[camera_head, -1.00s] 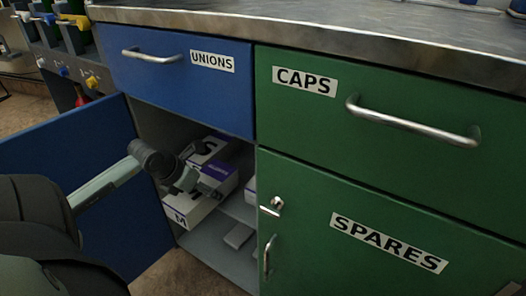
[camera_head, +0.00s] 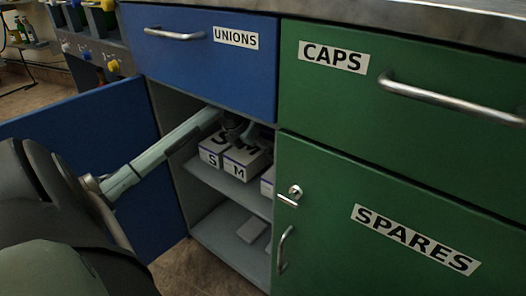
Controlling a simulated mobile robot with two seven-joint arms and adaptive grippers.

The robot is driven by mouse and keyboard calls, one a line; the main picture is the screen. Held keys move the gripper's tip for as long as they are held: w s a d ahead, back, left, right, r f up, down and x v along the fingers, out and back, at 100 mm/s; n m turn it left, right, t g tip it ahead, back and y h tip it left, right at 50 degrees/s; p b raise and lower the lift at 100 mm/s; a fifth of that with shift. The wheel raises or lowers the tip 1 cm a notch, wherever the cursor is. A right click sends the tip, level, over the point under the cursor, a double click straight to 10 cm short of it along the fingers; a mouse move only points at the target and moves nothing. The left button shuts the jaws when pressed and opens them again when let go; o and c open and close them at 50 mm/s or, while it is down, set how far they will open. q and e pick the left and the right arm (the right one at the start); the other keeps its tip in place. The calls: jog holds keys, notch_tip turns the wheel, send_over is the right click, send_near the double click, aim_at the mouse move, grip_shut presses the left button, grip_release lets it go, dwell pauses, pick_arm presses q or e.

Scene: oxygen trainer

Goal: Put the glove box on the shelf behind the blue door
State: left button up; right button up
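The blue door (camera_head: 85,150) stands open to the left of the cabinet. Inside, on the upper shelf (camera_head: 235,188), a white and purple glove box marked M (camera_head: 238,168) sits upright beside a box marked S (camera_head: 212,158). My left arm reaches in past the door, and my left gripper (camera_head: 243,136) is at the top of the M box. Its fingertips are dark and partly hidden, so I cannot tell whether they still grip the box. My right gripper is out of view.
Another pale box (camera_head: 267,181) shows at the right of the shelf, partly cut off by the green cabinet. A flat light item (camera_head: 251,230) lies on the lower shelf. The blue UNIONS drawer (camera_head: 205,50) closes the space above.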

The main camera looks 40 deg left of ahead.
aim_at(234, 168)
pick_arm(q)
jog(key=w, duration=0.2)
jog(key=shift+w, duration=0.35)
jog(key=shift+s+a+f+b, duration=0.1)
jog(key=shift+s+f+b, duration=0.1)
jog(key=shift+f+b, duration=0.4)
jog(key=o, duration=1.2)
jog(key=shift+f, duration=0.15)
jog(key=shift+s+r+p, duration=0.2)
jog(key=shift+r+p, duration=0.2)
jog(key=shift+p, duration=0.1)
jog(key=s, duration=0.4)
jog(key=s+d+p, duration=0.1)
jog(key=s, duration=0.3)
jog(key=s+p, duration=0.1)
jog(key=s, duration=0.3)
jog(key=shift+s+d+r, duration=0.1)
jog(key=shift+d+r, duration=0.05)
